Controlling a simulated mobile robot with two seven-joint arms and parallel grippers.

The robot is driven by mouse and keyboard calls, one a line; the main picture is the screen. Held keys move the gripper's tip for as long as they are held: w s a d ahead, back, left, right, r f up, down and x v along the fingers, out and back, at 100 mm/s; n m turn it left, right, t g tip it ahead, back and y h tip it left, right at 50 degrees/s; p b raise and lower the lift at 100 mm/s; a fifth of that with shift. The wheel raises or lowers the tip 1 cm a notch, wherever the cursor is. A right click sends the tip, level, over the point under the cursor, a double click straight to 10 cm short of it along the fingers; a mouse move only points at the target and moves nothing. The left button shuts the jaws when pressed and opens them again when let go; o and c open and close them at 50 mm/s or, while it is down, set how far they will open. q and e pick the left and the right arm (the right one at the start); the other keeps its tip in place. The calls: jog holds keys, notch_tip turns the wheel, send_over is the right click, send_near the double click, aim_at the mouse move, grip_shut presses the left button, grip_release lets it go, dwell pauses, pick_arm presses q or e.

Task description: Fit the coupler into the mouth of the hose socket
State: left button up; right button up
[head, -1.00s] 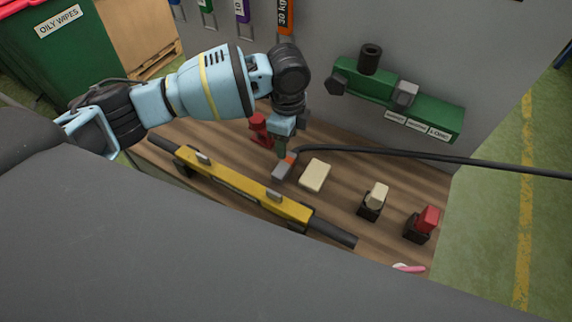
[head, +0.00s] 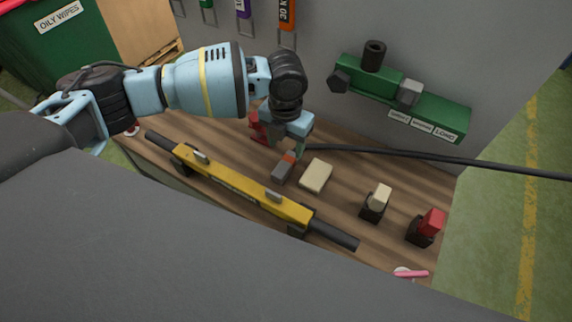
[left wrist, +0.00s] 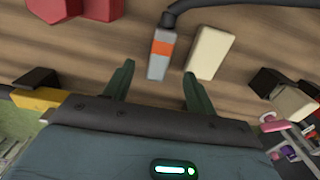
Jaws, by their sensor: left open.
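The coupler (head: 284,170) is a grey block with an orange band at the end of a black hose. It lies on the wooden bench, and in the left wrist view the coupler (left wrist: 161,52) is just beyond the fingertips, roughly between their lines. My left gripper (head: 280,145) is above the bench close to the coupler; in the left wrist view the gripper (left wrist: 157,84) is open and empty. A green fixture (head: 435,115) on the grey wall has a black tube, a dark knob and a grey block; I cannot tell which part is the hose socket's mouth. My right gripper is not in view.
A cream block (head: 316,176) lies right beside the coupler. A red object (head: 257,124) is behind my gripper. A yellow bar (head: 240,193) crosses the bench front. Black holders with a cream block (head: 381,196) and a red block (head: 433,221) stand at right.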

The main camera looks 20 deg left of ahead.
aim_at(287, 160)
pick_arm(q)
notch_tip(287, 160, down, 2)
jog(key=shift+f, duration=0.15)
jog(key=shift+w+f, duration=0.2)
jog(key=shift+f, duration=2.55)
jog(key=shift+c, duration=0.5)
grip_shut()
notch_tip(287, 160, up, 8)
jog(key=shift+d+r, duration=0.1)
jog(key=shift+r, duration=0.95)
